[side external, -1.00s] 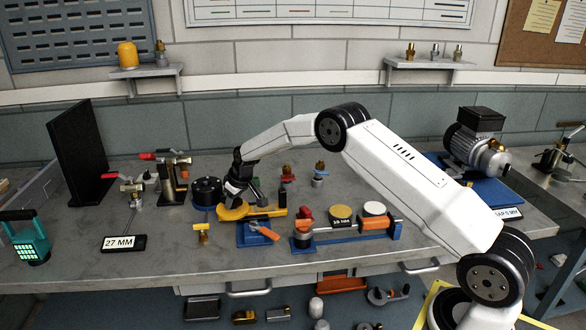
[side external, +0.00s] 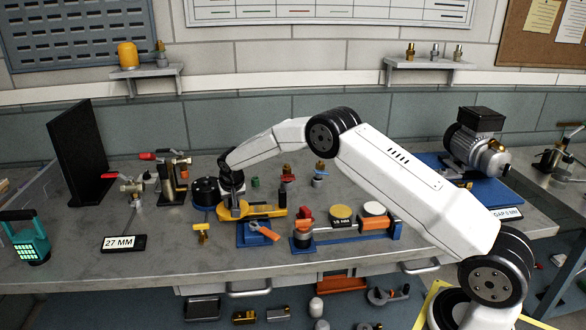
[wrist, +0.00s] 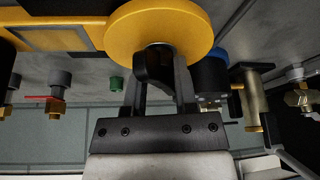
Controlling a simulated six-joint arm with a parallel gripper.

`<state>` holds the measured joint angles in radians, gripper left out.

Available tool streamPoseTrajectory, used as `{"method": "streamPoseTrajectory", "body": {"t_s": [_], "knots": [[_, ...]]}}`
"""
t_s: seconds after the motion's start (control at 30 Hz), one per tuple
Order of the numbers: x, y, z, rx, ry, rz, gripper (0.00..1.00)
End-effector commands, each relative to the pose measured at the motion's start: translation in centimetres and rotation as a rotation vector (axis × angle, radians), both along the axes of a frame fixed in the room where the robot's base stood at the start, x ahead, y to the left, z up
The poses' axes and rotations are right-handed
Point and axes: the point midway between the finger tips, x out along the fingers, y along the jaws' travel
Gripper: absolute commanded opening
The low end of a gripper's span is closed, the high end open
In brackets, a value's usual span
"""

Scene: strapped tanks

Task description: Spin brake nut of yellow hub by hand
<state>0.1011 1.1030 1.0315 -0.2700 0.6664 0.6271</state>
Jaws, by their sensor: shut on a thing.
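The yellow hub (side external: 243,212) lies on a blue base (side external: 250,236) near the middle of the bench in the side view. In the wrist view its round yellow disc (wrist: 190,28) fills the top centre, with a yellow arm running left. A dark brake nut (wrist: 153,68) stands at the disc's centre. My gripper (wrist: 158,75) has a finger on each side of the nut and is shut on it. In the side view my gripper (side external: 233,207) points down onto the round left end of the hub, and the nut is hidden there.
A black round part (side external: 206,191) stands close to the left of my gripper. An orange-handled lever (side external: 264,231) is in front of the hub. A blue rail fixture (side external: 345,233) with coloured parts is to the right. Brass and red-handled fittings (side external: 131,185) stand left.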

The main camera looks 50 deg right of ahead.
Motion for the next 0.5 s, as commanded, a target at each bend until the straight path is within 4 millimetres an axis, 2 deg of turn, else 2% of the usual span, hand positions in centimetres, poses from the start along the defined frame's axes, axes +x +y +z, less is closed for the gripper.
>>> {"method": "streamPoseTrajectory", "body": {"t_s": [0.5], "knots": [[0.18,0.21,-0.07,0.000,0.000,-0.382,0.00]]}}
